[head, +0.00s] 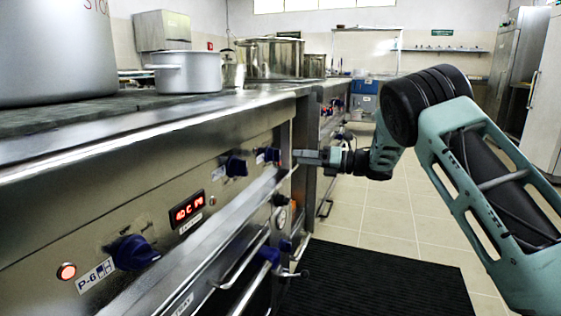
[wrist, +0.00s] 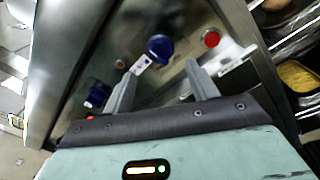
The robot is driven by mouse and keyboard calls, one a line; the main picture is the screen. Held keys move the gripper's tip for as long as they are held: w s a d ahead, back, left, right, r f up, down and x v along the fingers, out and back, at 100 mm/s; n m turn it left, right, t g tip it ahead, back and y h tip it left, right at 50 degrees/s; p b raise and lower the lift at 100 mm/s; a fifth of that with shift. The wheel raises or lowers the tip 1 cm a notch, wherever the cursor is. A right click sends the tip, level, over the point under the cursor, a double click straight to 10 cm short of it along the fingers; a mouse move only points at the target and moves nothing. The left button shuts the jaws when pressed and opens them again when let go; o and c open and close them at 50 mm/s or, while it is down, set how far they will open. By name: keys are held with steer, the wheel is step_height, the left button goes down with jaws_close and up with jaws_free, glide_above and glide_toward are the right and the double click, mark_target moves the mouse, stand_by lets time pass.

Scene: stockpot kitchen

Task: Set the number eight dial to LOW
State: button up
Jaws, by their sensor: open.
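My gripper (head: 299,157) is open and empty at the right end of the stove's front panel in the head view, its fingers pointing left. In the wrist view the open fingers (wrist: 160,70) point at the panel. A blue dial (wrist: 160,47) shows beyond and between the fingertips, apart from both, with a white label beside it. Another blue dial (wrist: 97,95) lies left of the fingers. In the head view blue dials (head: 236,166) and (head: 271,155) sit along the panel, and the nearest dial (head: 133,252) is beside a P-6 label. I cannot read a number eight or LOW mark.
A red button (wrist: 211,39) is right of the middle dial. A red display (head: 187,210) sits on the panel. A rail and oven handles (head: 245,258) stick out below. Pots (head: 187,72) stand on the stovetop. The tiled floor (head: 395,205) is open, with a black mat (head: 380,280).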

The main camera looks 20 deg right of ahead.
mark_target(274, 155)
steer(key=b+x, duration=0.1)
steer(key=x, duration=0.6)
steer(key=shift+w+a+b, duration=0.1)
steer(key=shift+a+b, duration=0.05)
steer(key=shift+b, duration=0.15)
steer(key=c, duration=1)
